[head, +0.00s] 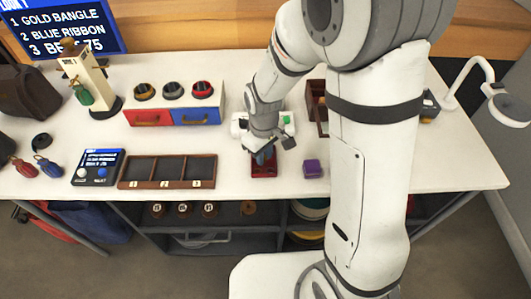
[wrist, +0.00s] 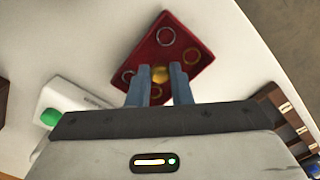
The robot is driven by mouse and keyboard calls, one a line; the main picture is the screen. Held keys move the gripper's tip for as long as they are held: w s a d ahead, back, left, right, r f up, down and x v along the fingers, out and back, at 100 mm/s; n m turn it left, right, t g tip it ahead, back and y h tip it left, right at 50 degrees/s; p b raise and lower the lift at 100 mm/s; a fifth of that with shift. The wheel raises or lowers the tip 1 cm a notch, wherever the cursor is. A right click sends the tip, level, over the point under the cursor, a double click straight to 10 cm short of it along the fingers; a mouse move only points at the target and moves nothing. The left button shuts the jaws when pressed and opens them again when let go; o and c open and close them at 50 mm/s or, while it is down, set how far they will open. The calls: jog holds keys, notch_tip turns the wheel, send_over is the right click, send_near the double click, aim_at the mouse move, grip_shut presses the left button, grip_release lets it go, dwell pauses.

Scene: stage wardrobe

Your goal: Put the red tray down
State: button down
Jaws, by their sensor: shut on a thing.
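The red tray (head: 264,170) is under my gripper (head: 263,154), near the front edge of the white table in the head view. In the wrist view the red tray (wrist: 180,34) is a square panel, tilted in the picture, with several pale rings on it. A gold knob (wrist: 160,74) stands at its middle, between the blue-grey fingers of my gripper (wrist: 159,76). The fingers are shut on the tray by this knob. My gripper hides part of the tray's near side. I cannot tell whether the tray touches the tabletop or hangs just above it.
A purple box (head: 312,168) is just right of the tray. A wooden tray with numbered compartments (head: 167,185) lies to the left. A white device with a green button (wrist: 50,117) and an open wooden box (head: 317,103) are behind. Bare tabletop (head: 400,172) shows at right.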

jog(key=shift+f, duration=0.15)
jog(key=c, duration=1.3)
grip_release()
notch_tip(320, 180, up, 12)
jog(key=r+p, duration=0.1)
jog(key=p, duration=0.1)
jog(key=s+d+r+m+t, duration=0.2)
jog(key=s+d+r+m, duration=0.3)
jog(key=s+d+m, duration=0.3)
jog(key=s+d, duration=0.4)
jog(key=shift+d+m, duration=0.3)
jog(key=shift+r, duration=0.25)
